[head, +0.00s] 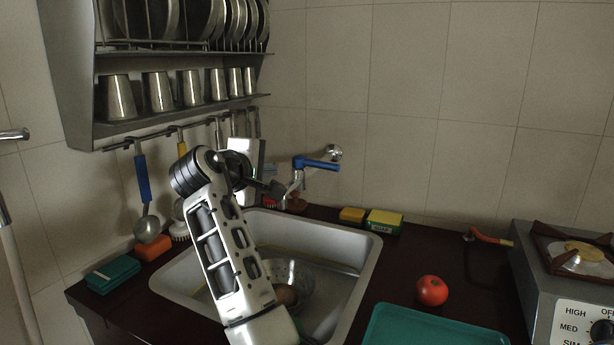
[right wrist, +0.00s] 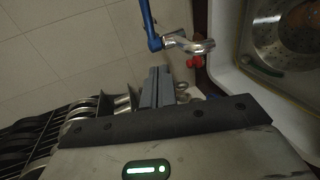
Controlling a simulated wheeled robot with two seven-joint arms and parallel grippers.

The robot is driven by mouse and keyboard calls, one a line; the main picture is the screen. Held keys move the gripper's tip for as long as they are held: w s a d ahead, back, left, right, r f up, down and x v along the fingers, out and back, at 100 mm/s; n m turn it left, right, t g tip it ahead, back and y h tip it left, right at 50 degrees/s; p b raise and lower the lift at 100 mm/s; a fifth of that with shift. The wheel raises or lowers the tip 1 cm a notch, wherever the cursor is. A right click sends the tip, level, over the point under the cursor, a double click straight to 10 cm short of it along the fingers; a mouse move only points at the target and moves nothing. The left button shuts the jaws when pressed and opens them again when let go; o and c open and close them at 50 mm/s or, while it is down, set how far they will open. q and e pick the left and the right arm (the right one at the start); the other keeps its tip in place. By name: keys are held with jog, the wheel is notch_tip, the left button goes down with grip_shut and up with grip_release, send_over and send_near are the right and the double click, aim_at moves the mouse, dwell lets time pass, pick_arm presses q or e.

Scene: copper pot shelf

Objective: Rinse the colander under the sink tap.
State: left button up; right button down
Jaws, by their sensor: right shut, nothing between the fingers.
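The metal colander (head: 297,277) sits in the sink basin (head: 358,262), partly hidden behind my right arm. A brownish round thing lies in it. The colander also shows at the upper right of the right wrist view (right wrist: 265,28). The tap has a metal spout and a blue lever (head: 318,163) on the back wall; its metal part (right wrist: 190,43) is just beyond my fingers in the right wrist view. My right gripper (head: 274,189) is shut and empty, left of the tap and above the sink's back edge. My left gripper is out of view.
A rack with plates and metal cups (head: 158,92) hangs at the left, with a ladle (head: 147,228) below. Sponges (head: 384,221) lie behind the sink. A tomato (head: 432,291), a green tray (head: 430,328) and a stove (head: 565,280) stand to the right.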

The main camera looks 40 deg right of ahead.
jog(key=s+m+g+h, duration=0.1)
jog(key=s+m+h, duration=0.1)
jog(key=s, duration=0.2)
jog(key=p, duration=0.2)
send_near(323, 166)
jog(key=x, duration=0.5)
jog(key=shift+d+r, duration=0.1)
jog(key=shift+d, duration=0.2)
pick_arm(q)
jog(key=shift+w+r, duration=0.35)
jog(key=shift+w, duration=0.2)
pick_arm(e)
jog(key=shift+w+d+f, duration=0.25)
jog(key=shift+w+d, duration=0.1)
jog(key=shift+d, duration=0.25)
